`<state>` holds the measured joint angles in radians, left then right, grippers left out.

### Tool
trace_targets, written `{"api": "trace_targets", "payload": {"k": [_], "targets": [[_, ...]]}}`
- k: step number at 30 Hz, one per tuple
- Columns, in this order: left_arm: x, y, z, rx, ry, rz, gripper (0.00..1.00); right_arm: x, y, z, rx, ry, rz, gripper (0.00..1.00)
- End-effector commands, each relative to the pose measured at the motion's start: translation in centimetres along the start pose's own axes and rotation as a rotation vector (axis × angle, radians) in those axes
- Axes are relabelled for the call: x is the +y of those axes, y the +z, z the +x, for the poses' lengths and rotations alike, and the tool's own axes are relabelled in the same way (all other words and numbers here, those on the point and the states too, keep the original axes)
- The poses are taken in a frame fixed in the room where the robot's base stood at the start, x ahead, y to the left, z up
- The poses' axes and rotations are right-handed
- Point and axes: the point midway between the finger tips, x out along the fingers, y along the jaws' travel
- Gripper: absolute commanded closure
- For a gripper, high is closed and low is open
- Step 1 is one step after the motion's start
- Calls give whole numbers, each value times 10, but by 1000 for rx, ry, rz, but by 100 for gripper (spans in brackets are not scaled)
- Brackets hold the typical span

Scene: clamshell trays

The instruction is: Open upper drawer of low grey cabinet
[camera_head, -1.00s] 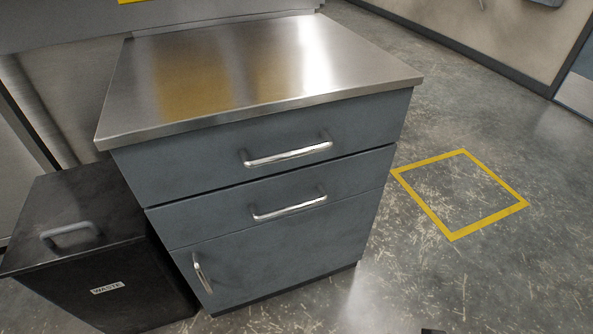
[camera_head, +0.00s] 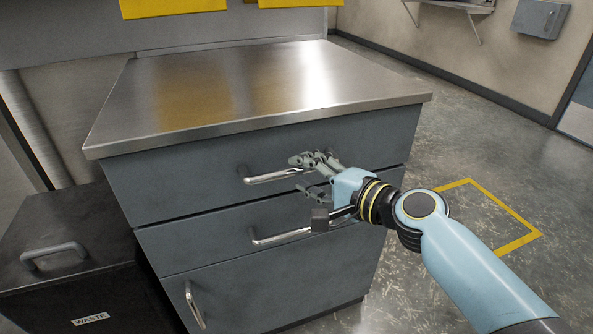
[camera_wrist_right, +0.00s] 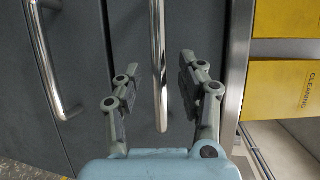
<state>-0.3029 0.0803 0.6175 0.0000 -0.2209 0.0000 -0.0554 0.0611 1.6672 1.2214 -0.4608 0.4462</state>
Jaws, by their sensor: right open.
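The low grey cabinet has a steel top (camera_head: 250,85) and dark blue-grey fronts. Its upper drawer (camera_head: 180,180) looks shut, flush with the front below. The upper drawer's silver bar handle (camera_head: 265,177) is partly hidden behind my right gripper (camera_head: 300,175), which is open at the handle's right part. In the right wrist view, the handle (camera_wrist_right: 158,40) runs between the two spread fingers of my right gripper (camera_wrist_right: 158,78). Contact with the bar cannot be made out. My left gripper is not in view.
A second drawer handle (camera_head: 275,238) sits just below, also seen in the wrist view (camera_wrist_right: 48,60). The lower door has an upright handle (camera_head: 194,305). A black waste bin (camera_head: 60,230) stands at the left. Yellow bins (camera_wrist_right: 285,95) are above the worktop. Floor at right is open.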

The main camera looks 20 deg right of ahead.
Motion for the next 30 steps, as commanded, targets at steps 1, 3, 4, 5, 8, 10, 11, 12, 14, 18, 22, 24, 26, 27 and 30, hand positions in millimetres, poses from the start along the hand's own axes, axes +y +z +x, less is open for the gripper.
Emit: {"api": "trace_targets", "payload": {"k": [1,3,4,5,8,10,11,12,14,18,22,24,26,27,30], "targets": [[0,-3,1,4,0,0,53,0,0,9,-1,-1,2,60],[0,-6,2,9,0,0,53,0,0,18,0,-1,1,60],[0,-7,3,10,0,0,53,1,0,21,0,0,0,60],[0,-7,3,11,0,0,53,1,0,24,0,0,0,60],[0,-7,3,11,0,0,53,1,0,29,0,1,-1,60],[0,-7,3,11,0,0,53,1,0,31,0,1,-1,60],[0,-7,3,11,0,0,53,1,0,31,0,2,-1,60],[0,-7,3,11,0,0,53,1,0,31,0,2,-1,60],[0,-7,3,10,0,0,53,1,0,31,0,2,-1,60],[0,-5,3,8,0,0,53,1,0,30,0,1,-1,68],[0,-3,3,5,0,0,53,1,0,30,0,1,-1,85],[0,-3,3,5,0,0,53,1,0,30,0,1,-2,94],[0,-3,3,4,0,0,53,1,0,30,0,2,-2,100],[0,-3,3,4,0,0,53,1,0,30,0,2,-2,100],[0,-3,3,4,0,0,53,1,0,30,0,2,-2,100]]}}
